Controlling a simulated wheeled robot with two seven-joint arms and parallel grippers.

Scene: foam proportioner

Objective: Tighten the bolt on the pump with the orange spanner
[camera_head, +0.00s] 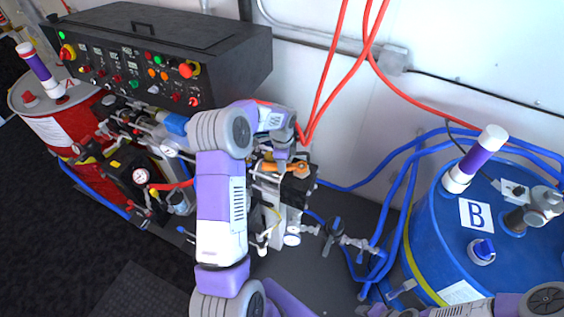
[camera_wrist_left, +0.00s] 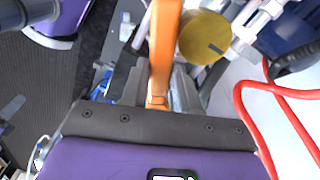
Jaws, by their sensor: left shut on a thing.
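My left gripper (camera_head: 282,156) is shut on the orange spanner (camera_head: 284,167), above the dark pump block (camera_head: 298,187) in the middle of the head view. In the left wrist view the spanner's orange handle (camera_wrist_left: 164,48) runs up from between the grey fingers (camera_wrist_left: 160,98) and out of the top edge. The spanner's far end lies near the top of the pump in the head view, but it is too small to tell whether it is around the bolt. The bolt cannot be made out clearly. My right gripper is out of view; only my right arm shows at the bottom right.
A black control box (camera_head: 150,50) stands behind at the left. A red drum (camera_head: 50,125) is at the left and a blue drum (camera_head: 445,240) marked B at the right. Red hoses (camera_head: 340,75) hang behind the pump. A brass-coloured round part (camera_wrist_left: 205,38) is beside the spanner.

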